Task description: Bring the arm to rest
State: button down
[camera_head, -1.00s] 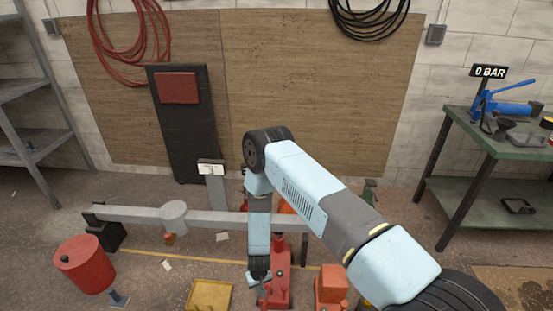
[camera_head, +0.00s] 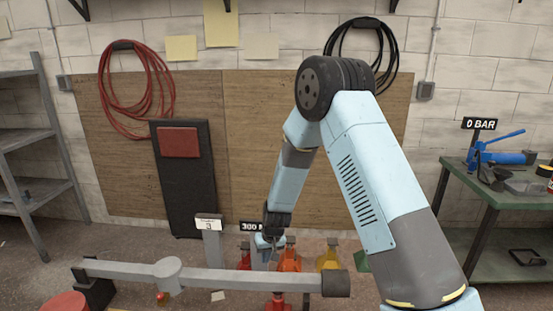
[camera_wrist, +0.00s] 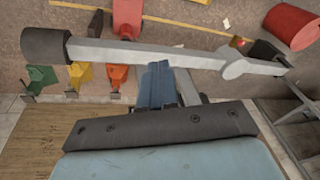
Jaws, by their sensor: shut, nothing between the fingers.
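My arm is raised with its elbow high in front of the wooden board, and the forearm hangs down and to the left. My gripper (camera_head: 267,245) points down near the grey beam (camera_head: 220,278), on its far side in the head view, with nothing held. In the wrist view my gripper (camera_wrist: 158,84) shows its blue fingers shut together, and the grey beam (camera_wrist: 140,55) crosses beyond them. I cannot tell the exact gap between the fingers and the beam.
Red (camera_head: 244,258), orange (camera_head: 290,258) and yellow (camera_head: 327,258) stands are near the gripper. A green bench (camera_head: 500,180) with a blue pump (camera_head: 500,155) stands at right. A grey shelf (camera_head: 35,140) is at left. A red drum (camera_wrist: 292,27) shows in the wrist view.

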jog(key=s+d+r+t, duration=0.1)
jog(key=s+d+r, duration=0.3)
jog(key=r, duration=0.6)
jog(key=s+d+r+m, duration=0.1)
jog(key=d+r, duration=0.5)
jog(key=r, duration=0.4)
jog(key=s+d+r+t, duration=0.1)
jog(key=s+d+r, duration=0.3)
jog(key=r, duration=0.6)
jog(key=s+d+r+m+t+h, duration=0.1)
jog(key=s+d+r, duration=0.5)
jog(key=s, duration=0.5)
jog(key=s+d+r+m+h, duration=0.1)
jog(key=s+d+r, duration=0.5)
jog(key=s, duration=0.5)
jog(key=shift+d+r+m+t, duration=0.4)
jog(key=shift+d, duration=0.2)
jog(key=shift+s, duration=0.1)
jog(key=shift+r, duration=2.55)
notch_tip(320, 180, down, 5)
jog(key=shift+f, duration=0.1)
